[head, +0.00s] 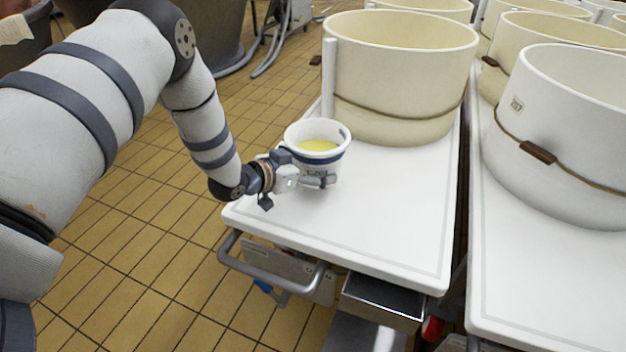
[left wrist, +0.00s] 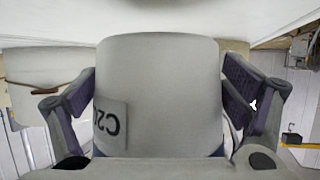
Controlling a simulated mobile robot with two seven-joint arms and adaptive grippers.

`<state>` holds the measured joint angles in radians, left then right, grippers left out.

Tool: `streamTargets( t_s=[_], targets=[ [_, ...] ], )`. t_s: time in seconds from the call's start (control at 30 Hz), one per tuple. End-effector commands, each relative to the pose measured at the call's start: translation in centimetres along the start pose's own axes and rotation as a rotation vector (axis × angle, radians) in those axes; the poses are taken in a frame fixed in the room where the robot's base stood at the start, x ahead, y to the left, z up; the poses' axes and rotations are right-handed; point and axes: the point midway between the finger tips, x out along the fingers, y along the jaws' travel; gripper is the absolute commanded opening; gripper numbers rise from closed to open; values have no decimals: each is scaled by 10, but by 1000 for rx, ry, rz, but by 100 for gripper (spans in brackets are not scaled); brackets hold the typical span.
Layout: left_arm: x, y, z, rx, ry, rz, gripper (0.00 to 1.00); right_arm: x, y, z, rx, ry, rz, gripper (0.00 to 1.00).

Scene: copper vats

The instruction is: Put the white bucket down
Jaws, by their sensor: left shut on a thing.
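The white bucket (head: 321,160) has a blue band, dark lettering and yellow contents, and is upright at the near left part of a white table top (head: 390,215). My left gripper (head: 315,181) is shut on the bucket from its near left side. In the left wrist view the bucket (left wrist: 160,85) fills the middle between my two finger pads, with a label at its left. The bucket's base is partly hidden by the gripper, so I cannot tell if it touches the table. My right gripper is not in view.
A large cream vat (head: 400,75) stands behind the bucket on the same table. Another white vat (head: 565,135) stands on a second table (head: 540,275) to the right, across a narrow gap. The near part of the first table is clear. A metal handle (head: 265,278) juts out at its front.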

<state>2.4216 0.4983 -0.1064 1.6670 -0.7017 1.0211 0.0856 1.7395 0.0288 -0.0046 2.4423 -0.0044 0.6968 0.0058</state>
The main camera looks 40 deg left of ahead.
Motion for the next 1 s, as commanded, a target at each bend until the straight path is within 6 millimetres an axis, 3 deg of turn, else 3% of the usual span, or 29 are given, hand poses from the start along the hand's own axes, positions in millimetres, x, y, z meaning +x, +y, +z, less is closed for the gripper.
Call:
streamTargets(
  t_s=[0.23,0.57,0.6,0.63,1.0],
  targets=[
    [17,-3,31,-1,2,0,36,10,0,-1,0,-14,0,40],
    [19,-3,32,0,5,0,36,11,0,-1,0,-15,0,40],
    [18,-3,34,0,0,0,94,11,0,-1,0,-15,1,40],
    [18,-3,34,0,1,0,100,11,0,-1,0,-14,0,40],
    [17,-3,31,0,1,0,100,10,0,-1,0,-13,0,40]
  ],
)
